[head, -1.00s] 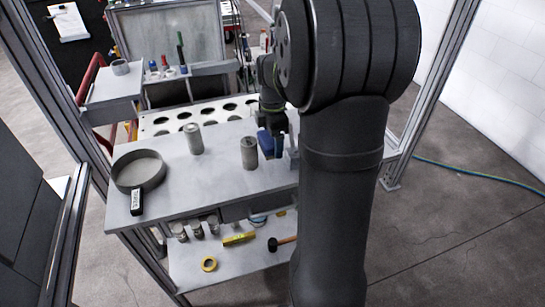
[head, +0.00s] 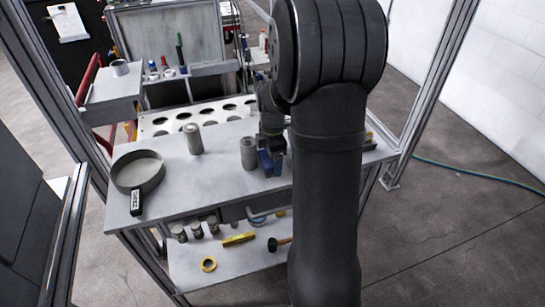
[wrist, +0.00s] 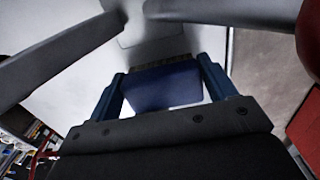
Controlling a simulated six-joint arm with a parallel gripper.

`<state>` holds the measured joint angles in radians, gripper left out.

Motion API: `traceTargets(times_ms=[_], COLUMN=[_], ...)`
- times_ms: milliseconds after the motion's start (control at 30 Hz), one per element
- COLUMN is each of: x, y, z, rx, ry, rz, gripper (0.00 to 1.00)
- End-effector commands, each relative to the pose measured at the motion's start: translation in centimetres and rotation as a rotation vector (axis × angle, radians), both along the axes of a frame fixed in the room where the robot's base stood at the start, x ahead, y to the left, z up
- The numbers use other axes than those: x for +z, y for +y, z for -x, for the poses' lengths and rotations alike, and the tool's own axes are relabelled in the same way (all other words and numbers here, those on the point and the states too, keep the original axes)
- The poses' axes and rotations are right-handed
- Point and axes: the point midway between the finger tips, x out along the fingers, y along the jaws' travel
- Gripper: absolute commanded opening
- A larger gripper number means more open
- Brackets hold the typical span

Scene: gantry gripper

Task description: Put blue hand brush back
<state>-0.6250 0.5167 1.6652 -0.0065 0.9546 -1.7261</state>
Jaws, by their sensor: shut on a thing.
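The blue hand brush (wrist: 163,90) sits between the two dark blue fingers of my gripper (wrist: 165,78) in the wrist view. The gripper is shut on it. A strip of brown bristles shows along the brush's far edge, over a pale surface. In the head view my gripper (head: 270,160) is at the right part of the grey tabletop (head: 195,178), just right of a grey cylinder (head: 248,153). Blue shows at its end, but brush and fingers are hard to tell apart there. My arm hides the table behind it.
Another grey cylinder (head: 194,139) stands further left, and a round pan (head: 138,172) lies at the left end. A white rack with holes (head: 183,116) runs along the back. Tools lie on the lower shelf (head: 225,264). The table's front middle is clear.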

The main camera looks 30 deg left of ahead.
Motion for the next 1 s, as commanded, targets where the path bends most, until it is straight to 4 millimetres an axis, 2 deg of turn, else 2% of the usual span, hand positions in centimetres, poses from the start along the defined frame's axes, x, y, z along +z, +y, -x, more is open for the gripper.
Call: traceTargets(times_ms=[67, 100, 167, 200, 467, 567, 667, 1000], x=[-0.4, -0.4, -0.4, -0.5, -0.6, 0.1, 1.6, 9.1], y=[0.0, 0.0, -0.1, -0.1, -0.1, -0.1, -0.1, 0.0], z=[0.1, 0.1, 0.1, 0.1, 0.2, 0.2, 0.1, 0.0], rx=[0.000, 0.000, 0.000, 0.000, 0.000, 0.000, 0.000, 0.000], ry=[0.002, 0.002, 0.003, 0.004, 0.007, 0.006, 0.004, -0.001], rz=[0.002, 0.002, 0.003, 0.004, 0.006, 0.006, 0.004, 0.000], gripper=[0.56, 0.85, 0.97, 0.99, 0.99, 0.99, 0.99, 0.99])
